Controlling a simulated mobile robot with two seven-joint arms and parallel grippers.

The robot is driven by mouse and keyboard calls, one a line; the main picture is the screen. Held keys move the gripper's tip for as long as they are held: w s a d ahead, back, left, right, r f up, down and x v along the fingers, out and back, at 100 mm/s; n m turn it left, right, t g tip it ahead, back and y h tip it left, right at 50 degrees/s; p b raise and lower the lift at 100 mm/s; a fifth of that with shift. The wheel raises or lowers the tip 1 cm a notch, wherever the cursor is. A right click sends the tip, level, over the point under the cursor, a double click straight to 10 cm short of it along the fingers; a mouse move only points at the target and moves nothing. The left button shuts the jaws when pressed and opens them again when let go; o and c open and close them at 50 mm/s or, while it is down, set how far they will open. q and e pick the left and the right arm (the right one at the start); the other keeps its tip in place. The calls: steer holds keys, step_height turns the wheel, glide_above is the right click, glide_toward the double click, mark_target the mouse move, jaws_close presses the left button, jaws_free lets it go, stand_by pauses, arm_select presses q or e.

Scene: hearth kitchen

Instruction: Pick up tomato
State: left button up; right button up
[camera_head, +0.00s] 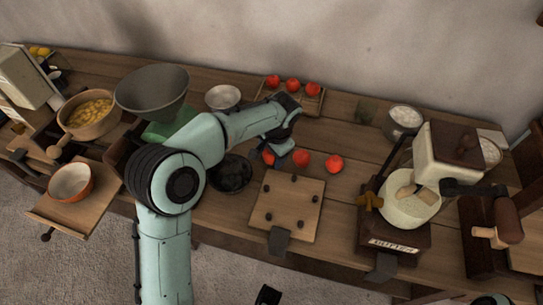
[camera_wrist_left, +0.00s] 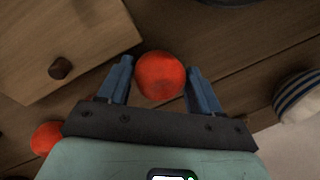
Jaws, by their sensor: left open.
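Three red tomatoes are in a row on the wooden counter behind a square board: a left one (camera_head: 268,157), a middle one (camera_head: 302,158) and a right one (camera_head: 334,163). My left gripper (camera_head: 281,149) is open at the left tomato, partly covering it in the head view. In the left wrist view, that tomato (camera_wrist_left: 160,75) sits between the two blue fingers of my left gripper (camera_wrist_left: 160,67), with gaps on both sides. Another tomato (camera_wrist_left: 46,138) lies outside the fingers at the left. My right gripper is not visible.
The square board (camera_head: 292,203) with dark knobs lies in front of the tomatoes, a dark bowl (camera_head: 232,175) to their left. A tray (camera_head: 318,101) with three more red fruits stands behind. A grinder machine (camera_head: 447,155) stands at right.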

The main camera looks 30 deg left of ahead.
arm_select(q)
steer(key=c, duration=0.8)
